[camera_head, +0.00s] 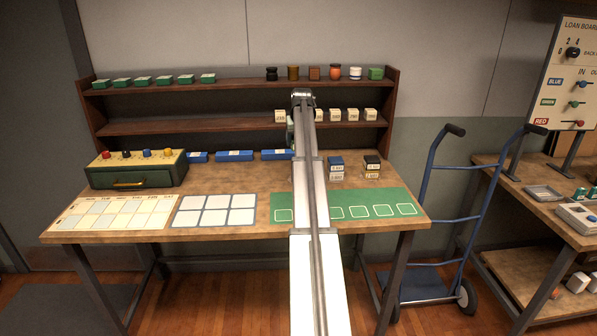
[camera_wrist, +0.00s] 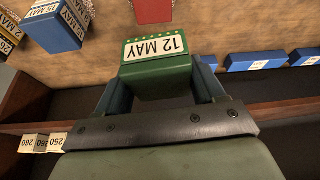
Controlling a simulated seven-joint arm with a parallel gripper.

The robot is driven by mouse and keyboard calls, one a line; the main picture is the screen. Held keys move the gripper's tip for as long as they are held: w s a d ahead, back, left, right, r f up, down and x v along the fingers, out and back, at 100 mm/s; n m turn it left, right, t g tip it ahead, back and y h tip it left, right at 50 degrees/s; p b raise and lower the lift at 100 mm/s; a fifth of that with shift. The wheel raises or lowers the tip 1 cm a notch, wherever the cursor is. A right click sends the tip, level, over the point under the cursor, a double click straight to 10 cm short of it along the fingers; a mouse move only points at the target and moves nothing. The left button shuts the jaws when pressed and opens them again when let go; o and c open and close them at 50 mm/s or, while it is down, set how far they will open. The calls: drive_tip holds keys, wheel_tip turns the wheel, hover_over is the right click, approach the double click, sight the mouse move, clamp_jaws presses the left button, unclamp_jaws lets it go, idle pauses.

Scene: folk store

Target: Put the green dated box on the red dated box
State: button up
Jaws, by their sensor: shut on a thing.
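My gripper (camera_wrist: 163,85) is shut on the green dated box (camera_wrist: 157,63) in the wrist view. Its white label reads "12 MAY" and faces the camera; a finger lies along each side of the box. The red dated box (camera_wrist: 152,10) is beyond it at the top edge of the wrist view, cut off by the frame, on the wooden table. The held box and the red box look apart. In the head view my arm covers the area around the gripper, and I cannot make out the red box.
A blue box labelled 15 MAY (camera_wrist: 57,25) stands near the red box, with other dated boxes beside it. Blue blocks (camera_head: 234,156) line the table's back below the shelf (camera_head: 190,124). A green mat (camera_head: 342,198) and white-celled tray (camera_head: 214,224) lie in front.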

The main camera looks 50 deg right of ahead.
drive_tip(key=shift+d+m, duration=0.15)
drive_tip(key=shift+m, duration=0.25)
drive_tip(key=shift+f, duration=0.15)
wheel_tip(320, 180, down, 10)
drive_tip(key=shift+r, duration=0.15)
idle(0.4)
drive_tip(key=o, duration=1.1)
drive_tip(key=v, duration=1.2)
drive_tip(key=shift+w+r, duration=0.1)
drive_tip(key=shift+w, duration=0.15)
